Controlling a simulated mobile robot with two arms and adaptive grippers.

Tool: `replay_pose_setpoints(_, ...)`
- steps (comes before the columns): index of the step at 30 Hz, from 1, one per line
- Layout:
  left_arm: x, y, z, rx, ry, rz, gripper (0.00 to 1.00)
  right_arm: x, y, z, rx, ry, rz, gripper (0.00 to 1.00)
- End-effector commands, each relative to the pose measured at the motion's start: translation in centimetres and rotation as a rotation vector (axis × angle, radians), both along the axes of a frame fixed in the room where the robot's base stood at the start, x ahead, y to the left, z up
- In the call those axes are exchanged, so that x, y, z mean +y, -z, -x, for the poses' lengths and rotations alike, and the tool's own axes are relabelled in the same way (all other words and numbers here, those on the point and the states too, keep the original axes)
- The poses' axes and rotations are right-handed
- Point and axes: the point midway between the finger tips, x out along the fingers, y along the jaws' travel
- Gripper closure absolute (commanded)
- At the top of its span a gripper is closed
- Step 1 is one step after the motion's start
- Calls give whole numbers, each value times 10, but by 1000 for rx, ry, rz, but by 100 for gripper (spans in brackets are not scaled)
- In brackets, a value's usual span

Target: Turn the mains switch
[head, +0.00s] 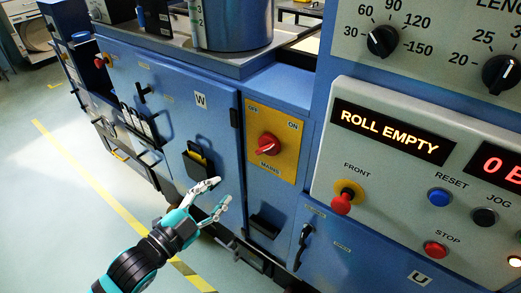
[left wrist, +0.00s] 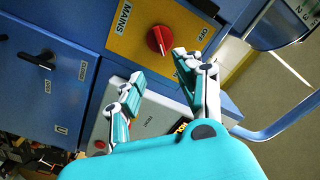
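The mains switch (head: 267,145) is a red knob on a yellow plate (head: 259,172) on the blue machine front. OFF is marked at the plate's upper left, ON at its upper right, MAINS below. I cannot tell for sure which mark the knob points to. The knob also shows in the left wrist view (left wrist: 160,40), on its plate (left wrist: 130,42). My left gripper (head: 217,192) is open and empty, to the lower left of the plate and apart from the knob. In the left wrist view its fingers (left wrist: 158,65) are spread just below the knob. My right gripper is not in view.
A control panel (head: 390,210) with a lit ROLL EMPTY display (head: 392,131) and a red FRONT button (head: 341,203) stands right of the switch. A black handle (head: 303,246) sits below it. A pocket (head: 199,163) on the door marked W is near my gripper. Open floor lies left.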

Motion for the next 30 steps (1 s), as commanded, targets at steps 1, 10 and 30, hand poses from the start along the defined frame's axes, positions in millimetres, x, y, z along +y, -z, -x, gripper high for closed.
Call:
replay_pose_setpoints(1, -4, -2, -5, -2, -1, 1, 64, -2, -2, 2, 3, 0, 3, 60)
replay_pose_setpoints(10, -39, -3, -55, 1, -2, 4, 64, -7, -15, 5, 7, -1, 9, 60)
replay_pose_setpoints(30, -98, 0, -136, 1, -1, 2, 64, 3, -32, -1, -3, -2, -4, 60)
